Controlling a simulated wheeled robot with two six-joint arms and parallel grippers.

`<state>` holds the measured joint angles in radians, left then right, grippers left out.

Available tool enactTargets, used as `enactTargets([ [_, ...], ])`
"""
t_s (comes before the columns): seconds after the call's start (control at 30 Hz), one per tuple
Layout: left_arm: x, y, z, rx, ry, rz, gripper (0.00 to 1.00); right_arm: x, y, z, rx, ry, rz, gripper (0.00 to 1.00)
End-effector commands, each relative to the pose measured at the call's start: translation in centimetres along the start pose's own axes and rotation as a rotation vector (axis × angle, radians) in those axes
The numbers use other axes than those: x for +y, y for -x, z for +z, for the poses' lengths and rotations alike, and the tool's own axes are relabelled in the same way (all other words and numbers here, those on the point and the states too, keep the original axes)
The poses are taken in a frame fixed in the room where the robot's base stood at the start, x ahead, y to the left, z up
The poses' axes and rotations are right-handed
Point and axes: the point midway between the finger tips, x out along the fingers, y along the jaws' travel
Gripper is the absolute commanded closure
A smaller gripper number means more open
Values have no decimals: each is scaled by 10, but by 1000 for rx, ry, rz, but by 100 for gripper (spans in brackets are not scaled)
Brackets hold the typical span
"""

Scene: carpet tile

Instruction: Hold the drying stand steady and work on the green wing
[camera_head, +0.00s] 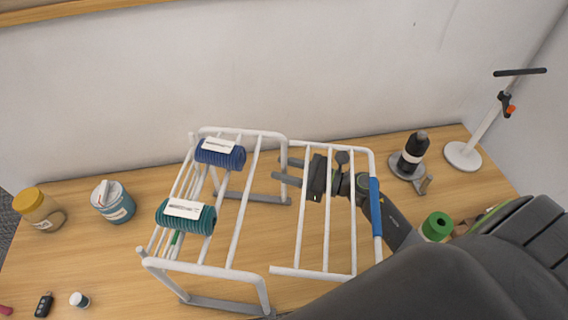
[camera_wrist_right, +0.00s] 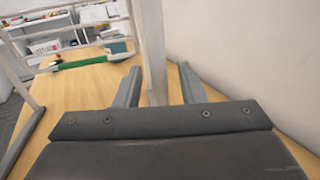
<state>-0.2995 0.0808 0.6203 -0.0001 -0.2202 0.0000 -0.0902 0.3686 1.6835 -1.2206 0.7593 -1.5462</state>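The white drying stand (camera_head: 236,228) stands on the wooden table. Its wing with a blue sleeve (camera_head: 376,206) extends to the right. The green wing is mostly hidden behind the left side; its green sleeve (camera_head: 176,239) shows low between the bars, and also in the right wrist view (camera_wrist_right: 88,61). My right gripper (camera_head: 284,169) reaches under the blue wing's bars to the stand's back right post. Its fingers are open, with a white post (camera_wrist_right: 151,45) between them and gaps beside it; contact is unclear. My left gripper is not in view.
A blue roll (camera_head: 220,154) and a teal roll (camera_head: 186,217) lie on the stand's top. Left are a yellow-lidded jar (camera_head: 40,208), a blue-white tub (camera_head: 113,203) and small items. Right are a dark bottle (camera_head: 413,150), a green roll (camera_head: 436,227) and a white stand (camera_head: 464,155). A wall closes the back.

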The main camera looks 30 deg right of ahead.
Motion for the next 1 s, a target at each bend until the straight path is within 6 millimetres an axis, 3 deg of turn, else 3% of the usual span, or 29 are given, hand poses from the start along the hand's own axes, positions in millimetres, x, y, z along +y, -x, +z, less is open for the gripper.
enactTargets([
  [0.37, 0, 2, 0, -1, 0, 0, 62, 0, -6, -1, 1, -1, 1, 64],
  [0.63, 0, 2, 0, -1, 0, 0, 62, 0, -5, -1, 1, -1, 0, 99],
  [0.83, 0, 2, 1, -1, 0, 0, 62, 0, -5, 0, 1, -1, 0, 100],
  [0.93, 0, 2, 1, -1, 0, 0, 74, 0, -5, 0, 1, -1, 0, 100],
  [1.0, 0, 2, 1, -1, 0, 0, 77, 0, -5, 0, 1, -1, 0, 100],
])
